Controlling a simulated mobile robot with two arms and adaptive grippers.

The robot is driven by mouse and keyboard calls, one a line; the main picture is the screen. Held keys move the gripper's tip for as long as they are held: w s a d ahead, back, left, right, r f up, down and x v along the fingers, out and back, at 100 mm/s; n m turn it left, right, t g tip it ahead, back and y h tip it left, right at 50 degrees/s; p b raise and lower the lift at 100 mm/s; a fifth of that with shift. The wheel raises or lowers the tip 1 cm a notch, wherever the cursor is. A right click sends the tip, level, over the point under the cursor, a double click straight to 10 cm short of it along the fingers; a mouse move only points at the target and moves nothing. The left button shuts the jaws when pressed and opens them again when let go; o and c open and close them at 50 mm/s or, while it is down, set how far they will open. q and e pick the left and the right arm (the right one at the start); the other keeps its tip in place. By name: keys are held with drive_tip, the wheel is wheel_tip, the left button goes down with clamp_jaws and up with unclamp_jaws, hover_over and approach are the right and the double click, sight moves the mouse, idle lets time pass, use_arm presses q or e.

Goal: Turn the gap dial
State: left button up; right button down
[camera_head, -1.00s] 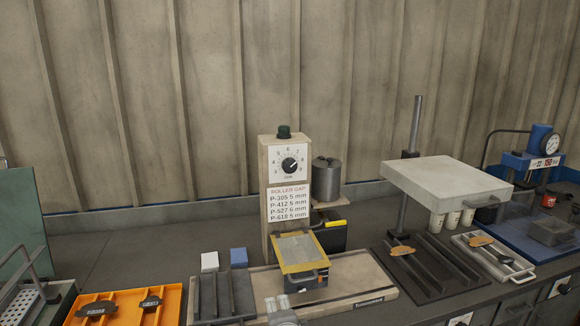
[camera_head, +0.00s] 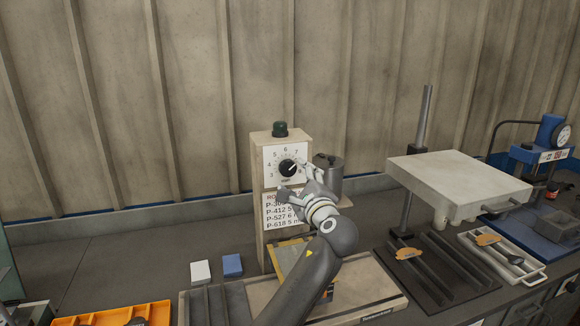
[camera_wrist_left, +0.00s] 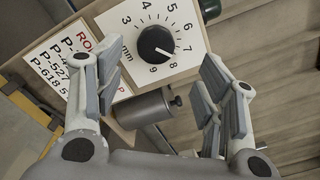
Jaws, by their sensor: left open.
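The gap dial is a black round knob (camera_head: 287,168) on a white numbered plate, high on the beige roller post (camera_head: 262,150). In the left wrist view the knob (camera_wrist_left: 157,42) sits ahead, and its white mark points toward about 7 to 8. My left gripper (camera_head: 292,181) is open just in front of the post, slightly below the knob. My arm hides part of the roller gap sign (camera_head: 283,212). My right gripper is not in view.
A grey cylinder (camera_head: 328,174) stands right of the post, close to my left gripper. A green cap (camera_head: 279,129) tops the post. White and blue blocks (camera_head: 232,265) and an orange tray (camera_head: 115,315) lie at left.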

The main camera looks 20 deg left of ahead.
sight(289, 170)
use_arm(q)
drive_tip(key=x, duration=0.4)
drive_tip(key=shift+f+p, duration=0.15)
drive_tip(key=shift+p, duration=0.2)
drive_tip(key=shift+p+x, duration=0.35)
drive_tip(key=shift+x, duration=0.75)
drive_tip(key=shift+w+a, duration=0.1)
drive_tip(key=shift+a, duration=0.1)
drive_tip(key=shift+w+a, duration=0.1)
drive_tip(key=shift+w, duration=0.05)
drive_tip(key=shift+w+f, duration=0.1)
drive_tip(key=shift+c, duration=0.6)
drive_tip(key=c, duration=0.9)
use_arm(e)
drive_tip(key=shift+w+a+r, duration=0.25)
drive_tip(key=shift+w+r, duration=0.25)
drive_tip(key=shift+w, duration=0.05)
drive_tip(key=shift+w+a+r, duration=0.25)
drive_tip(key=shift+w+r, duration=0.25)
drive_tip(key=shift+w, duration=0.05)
